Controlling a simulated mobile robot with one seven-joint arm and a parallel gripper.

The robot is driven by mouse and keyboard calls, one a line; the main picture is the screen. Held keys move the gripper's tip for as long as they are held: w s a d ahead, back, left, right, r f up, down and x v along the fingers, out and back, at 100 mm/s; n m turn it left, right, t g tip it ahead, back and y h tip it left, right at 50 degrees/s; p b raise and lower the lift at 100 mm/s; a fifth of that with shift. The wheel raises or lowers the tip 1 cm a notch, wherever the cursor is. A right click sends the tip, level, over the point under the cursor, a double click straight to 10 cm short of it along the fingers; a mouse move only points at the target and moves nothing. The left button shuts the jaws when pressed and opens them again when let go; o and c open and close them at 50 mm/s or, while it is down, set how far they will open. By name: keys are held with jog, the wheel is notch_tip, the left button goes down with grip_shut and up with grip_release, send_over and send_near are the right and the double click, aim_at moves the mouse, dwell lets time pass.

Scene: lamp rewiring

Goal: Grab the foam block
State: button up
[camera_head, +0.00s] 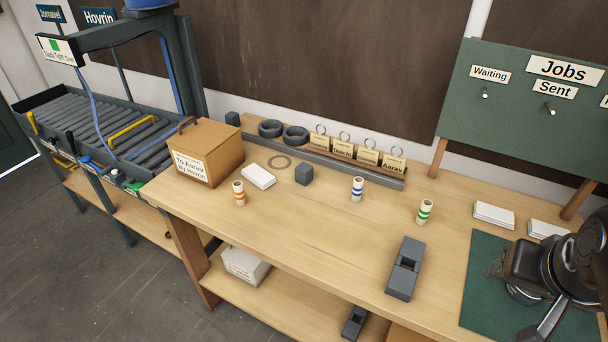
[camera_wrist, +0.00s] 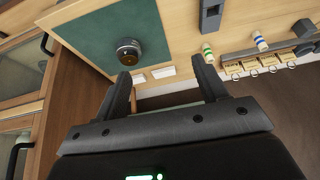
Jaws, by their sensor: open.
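A small grey cube, which looks like the foam block (camera_head: 304,174), sits on the wooden workbench (camera_head: 300,235), to the right of the white card stack and in front of the shelf of tags. In the wrist view a dark cube, seemingly the same one (camera_wrist: 303,28), shows at the upper right edge. My gripper (camera_wrist: 160,68) is open, its two dark fingers apart with nothing between them. It is well away from the cube, towards the bench's right end. In the head view dark machinery at the right edge hides part of the green mat; the fingertips cannot be made out there.
A cardboard box (camera_head: 207,153), an orange-banded roll (camera_head: 239,193), a blue-banded roll (camera_head: 357,189) and a green-banded roll (camera_head: 425,212) stand around the cube. A grey tool (camera_head: 405,268) lies near the front. A green board (camera_head: 520,105) stands behind. The middle front of the bench is clear.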

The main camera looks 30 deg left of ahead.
jog(key=w+a+r+g, duration=0.1)
jog(key=w+a+r, duration=0.2)
jog(key=w+a, duration=0.35)
jog(key=w+a+r, duration=0.3)
jog(key=w+a, duration=0.1)
jog(key=w, duration=0.6)
jog(key=m+g, duration=0.1)
jog(key=m, duration=0.1)
send_over(304, 167)
jog(key=s, duration=0.2)
jog(key=shift+h, duration=0.4)
notch_tip(304, 167, down, 20)
jog(key=shift+a+r, duration=0.1)
jog(key=shift+f, duration=0.3)
jog(key=x, duration=1)
jog(key=shift+s+a+f, duration=0.1)
jog(key=shift+a+f, duration=0.05)
jog(key=shift+f, duration=0.15)
